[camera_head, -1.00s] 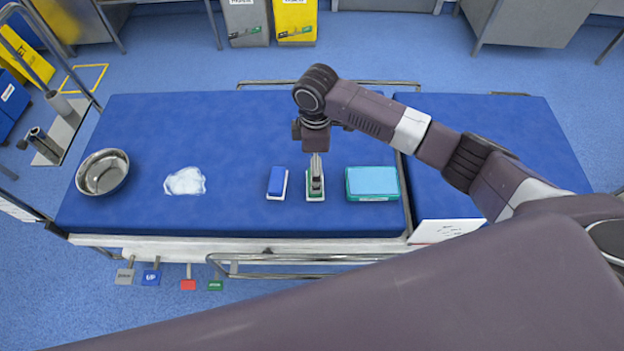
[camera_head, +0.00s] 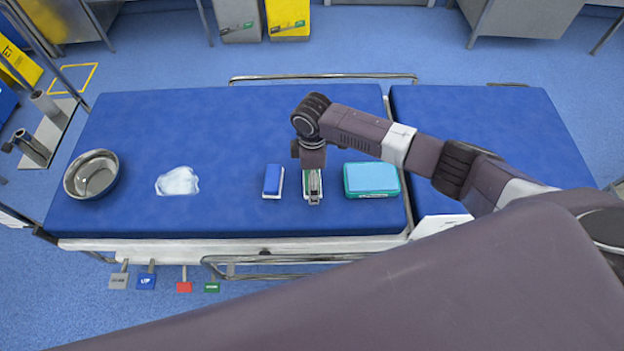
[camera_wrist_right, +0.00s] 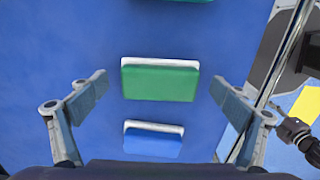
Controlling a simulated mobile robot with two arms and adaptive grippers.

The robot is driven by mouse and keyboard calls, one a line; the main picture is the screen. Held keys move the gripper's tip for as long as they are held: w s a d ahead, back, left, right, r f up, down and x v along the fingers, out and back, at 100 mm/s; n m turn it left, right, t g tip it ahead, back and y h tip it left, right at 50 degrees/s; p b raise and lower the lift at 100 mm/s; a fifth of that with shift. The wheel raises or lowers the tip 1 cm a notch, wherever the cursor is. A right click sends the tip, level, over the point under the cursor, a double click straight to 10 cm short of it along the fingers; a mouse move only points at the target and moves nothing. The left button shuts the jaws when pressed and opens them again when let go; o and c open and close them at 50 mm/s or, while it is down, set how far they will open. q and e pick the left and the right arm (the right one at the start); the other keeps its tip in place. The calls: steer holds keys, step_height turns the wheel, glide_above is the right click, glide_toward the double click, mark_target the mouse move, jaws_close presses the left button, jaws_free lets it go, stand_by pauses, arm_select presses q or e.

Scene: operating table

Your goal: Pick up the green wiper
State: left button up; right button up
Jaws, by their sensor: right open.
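The green wiper (camera_wrist_right: 160,82), a green block with a white edge, lies on the blue table pad. In the right wrist view it sits between the two spread fingers of my right gripper (camera_wrist_right: 160,88), with a gap on each side. In the head view my right gripper (camera_head: 313,190) is over the green wiper (camera_head: 306,184) and hides most of it. The right gripper is open and empty. My left gripper is in neither view.
A blue wiper (camera_head: 273,181) lies just left of the green one, and a teal box (camera_head: 371,180) is to its right. A white cloth (camera_head: 178,181) and a steel bowl (camera_head: 92,175) are farther left. The pad behind is clear.

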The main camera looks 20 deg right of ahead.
steer(key=shift+c, duration=0.7)
steer(key=shift+s, duration=0.1)
steer(key=c, duration=1.3)
steer(key=shift+o, duration=0.2)
steer(key=shift+r, duration=0.15)
step_height(320, 180, up, 20)
steer(key=p, duration=0.1)
